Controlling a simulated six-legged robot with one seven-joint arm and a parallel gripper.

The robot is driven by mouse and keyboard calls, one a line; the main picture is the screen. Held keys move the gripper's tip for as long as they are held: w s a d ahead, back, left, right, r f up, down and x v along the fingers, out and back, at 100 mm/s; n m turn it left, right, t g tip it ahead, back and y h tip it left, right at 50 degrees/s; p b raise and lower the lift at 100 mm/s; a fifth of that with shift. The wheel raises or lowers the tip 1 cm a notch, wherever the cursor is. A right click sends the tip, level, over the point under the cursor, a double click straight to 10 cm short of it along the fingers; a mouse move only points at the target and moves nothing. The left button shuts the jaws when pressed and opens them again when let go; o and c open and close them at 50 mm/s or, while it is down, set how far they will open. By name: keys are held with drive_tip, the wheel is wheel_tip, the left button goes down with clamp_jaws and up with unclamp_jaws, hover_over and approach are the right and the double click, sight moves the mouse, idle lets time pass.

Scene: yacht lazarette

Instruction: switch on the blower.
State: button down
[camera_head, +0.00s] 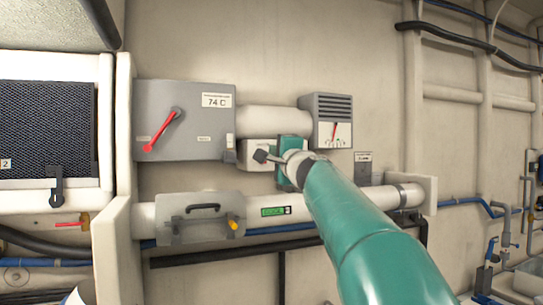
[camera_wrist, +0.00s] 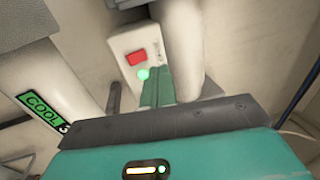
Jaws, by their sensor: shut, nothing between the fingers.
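A pale box (camera_wrist: 128,42) with a red square button (camera_wrist: 136,57) and a round green light (camera_wrist: 143,74) is in front of my gripper (camera_wrist: 159,72) in the wrist view. I take it for the blower's switch box. The green light looks lit. The button and light are hidden there.
A grey box (camera_head: 205,95) with a red lever and a "74 C" label is at left. A vented gauge box (camera_head: 333,107) is at right.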

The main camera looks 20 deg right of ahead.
drive_tip(key=s+r, duration=0.1)
drive_tip(key=s, duration=0.5)
drive_tip(key=shift+s+r, duration=0.2)
drive_tip(key=shift+s, duration=0.1)
drive_tip(key=s+a+f+n+g+y, duration=0.1)
drive_tip(key=s+a+f+n+g, duration=0.1)
drive_tip(key=s+a+f+n, duration=0.4)
drive_tip(key=s+a+f+n+g+y, duration=0.1)
drive_tip(key=a+f+g+y, duration=0.15)
drive_tip(key=f, duration=0.55)
drive_tip(key=s+a+f+n+g+y, duration=0.1)
drive_tip(key=s+a+f+n+g, duration=0.3)
drive_tip(key=f, duration=0.3)
drive_tip(key=s+f+n+g+h, duration=0.2)
drive_tip(key=s+f+n+g, duration=0.1)
drive_tip(key=s+f, duration=0.6)
drive_tip(key=s+a+f+n+g+h, duration=0.1)
drive_tip(key=s+f+n+g+h, duration=0.1)
drive_tip(key=s+f, duration=0.8)
wheel_tip(320, 180, down, 6)
drive_tip(key=shift+a+f+n+g, duration=0.2)
drive_tip(key=shift+n+g, duration=0.45)
drive_tip(key=shift+n, duration=0.35)
